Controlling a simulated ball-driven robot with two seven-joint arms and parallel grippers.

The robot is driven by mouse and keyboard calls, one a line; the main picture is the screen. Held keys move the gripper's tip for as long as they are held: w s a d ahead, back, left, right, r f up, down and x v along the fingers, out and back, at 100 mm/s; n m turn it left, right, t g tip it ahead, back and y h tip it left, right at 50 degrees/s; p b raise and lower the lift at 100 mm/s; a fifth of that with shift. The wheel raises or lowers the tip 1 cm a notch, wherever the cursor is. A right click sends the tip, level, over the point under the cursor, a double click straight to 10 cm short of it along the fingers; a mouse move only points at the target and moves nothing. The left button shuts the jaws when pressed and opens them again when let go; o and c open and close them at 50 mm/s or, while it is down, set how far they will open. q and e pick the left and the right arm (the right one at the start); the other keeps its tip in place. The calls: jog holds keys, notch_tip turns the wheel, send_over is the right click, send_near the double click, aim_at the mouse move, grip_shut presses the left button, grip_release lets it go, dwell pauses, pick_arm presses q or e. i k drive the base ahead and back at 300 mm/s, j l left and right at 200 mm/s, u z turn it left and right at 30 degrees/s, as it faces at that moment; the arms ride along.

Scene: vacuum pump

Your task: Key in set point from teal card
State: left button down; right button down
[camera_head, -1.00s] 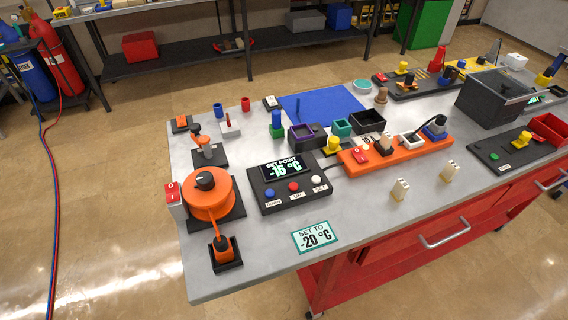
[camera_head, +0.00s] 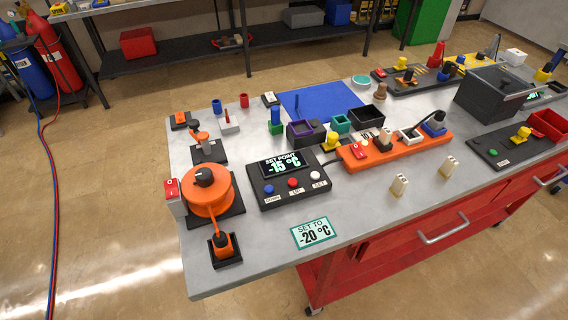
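The teal card (camera_head: 313,234) lies flat near the bench's front edge and reads "SET TO -20 °C". Behind it stands the black set-point controller (camera_head: 290,180). Its display (camera_head: 283,166) reads "SET POINT -15 °C". On its front are a blue DOWN button (camera_head: 269,189), a red UP button (camera_head: 292,182) and a white SET button (camera_head: 314,175). Neither of my grippers shows in the head view.
An orange pump (camera_head: 209,192) with a red switch (camera_head: 172,188) stands left of the controller. An orange power strip (camera_head: 395,150) lies to its right. Two beige plugs (camera_head: 399,185) stand at the front right. The bench (camera_head: 265,245) is bare around the card.

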aim_at(269, 189)
jog(key=j+z, duration=0.45)
jog(key=j, duration=0.35)
jog(key=j+z, duration=0.4)
jog(key=j, duration=0.45)
